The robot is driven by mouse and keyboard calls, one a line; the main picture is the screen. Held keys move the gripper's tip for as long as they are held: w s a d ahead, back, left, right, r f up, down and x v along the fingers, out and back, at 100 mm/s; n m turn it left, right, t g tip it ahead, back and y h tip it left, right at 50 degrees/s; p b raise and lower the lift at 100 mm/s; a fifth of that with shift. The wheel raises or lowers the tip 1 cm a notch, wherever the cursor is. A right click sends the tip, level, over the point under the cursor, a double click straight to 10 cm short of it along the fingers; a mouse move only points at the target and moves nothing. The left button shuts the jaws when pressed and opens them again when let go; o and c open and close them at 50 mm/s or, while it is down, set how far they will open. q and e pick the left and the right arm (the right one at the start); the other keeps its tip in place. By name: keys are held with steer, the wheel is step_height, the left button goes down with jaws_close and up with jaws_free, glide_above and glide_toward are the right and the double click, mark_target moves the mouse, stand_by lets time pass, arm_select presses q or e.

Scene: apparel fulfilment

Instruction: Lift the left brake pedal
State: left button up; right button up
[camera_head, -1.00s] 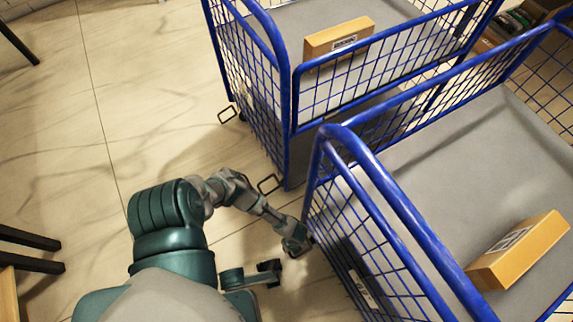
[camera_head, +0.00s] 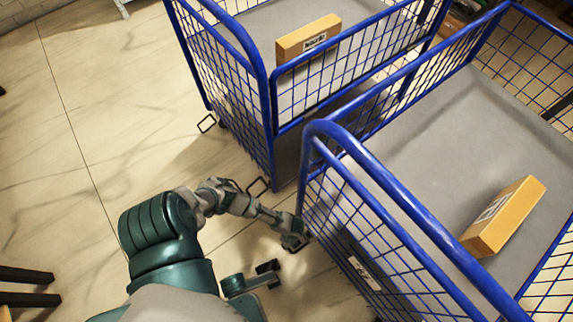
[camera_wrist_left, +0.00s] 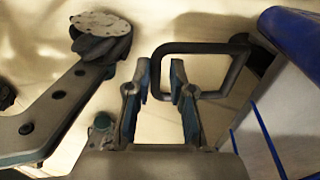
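The left brake pedal (camera_wrist_left: 206,46) is a dark rectangular loop low beside the near blue cart, clearest in the left wrist view. My left gripper (camera_wrist_left: 161,72) is open, with its two fingers apart. The loop's left bar lies between the fingertips in that view; I cannot tell whether they touch it. In the head view my left gripper (camera_head: 294,242) is low at the near cart's left corner, and the pedal there is mostly hidden. My right gripper is not in view.
The near blue mesh cart (camera_head: 345,133) holds an orange-brown box (camera_head: 505,215). A second blue cart (camera_head: 262,90) behind it holds another box (camera_head: 308,40). Its own pedal loops (camera_head: 207,123) stick out at the left. Open tile floor (camera_head: 90,110) lies left of the carts.

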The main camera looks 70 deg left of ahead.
arm_select(q)
steer(key=shift+o, duration=0.7)
steer(key=shift+s, duration=0.1)
step_height(320, 180, up, 12)
steer(key=w, duration=0.1)
steer(key=shift+w+a+f, duration=0.15)
steer(key=shift+w+a, duration=0.1)
steer(key=shift+w, duration=0.15)
